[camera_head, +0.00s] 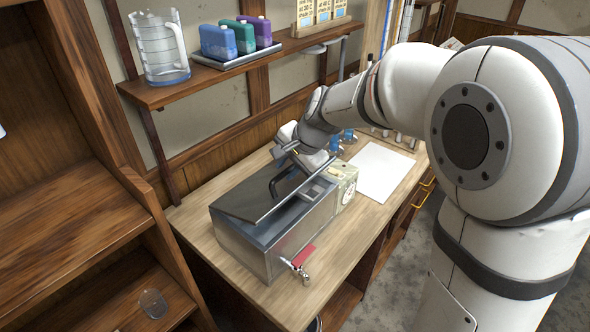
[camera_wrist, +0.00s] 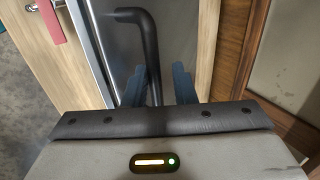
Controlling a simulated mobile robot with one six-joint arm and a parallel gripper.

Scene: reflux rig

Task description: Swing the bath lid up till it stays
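The bath (camera_head: 268,255) is a metal box on the wooden bench. Its lid (camera_head: 245,203) is tilted partly up, with a dark gap between its raised edge and the near rim. A black bent handle (camera_head: 276,184) stands on the lid. My gripper (camera_head: 292,160) is over the lid at the handle's far end. In the wrist view the handle (camera_wrist: 151,50) runs down between two blue-grey fingertips (camera_wrist: 160,88), which stand apart with space beside the bar. The handle's lower end is hidden behind the gripper body.
A red-handled tap (camera_head: 300,265) sticks out at the bath's near end. A control box with a dial (camera_head: 346,188) adjoins its far end. White paper (camera_head: 382,171) lies on the bench to the right. A shelf (camera_head: 165,95) with a jug and bottles is above, behind the bath.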

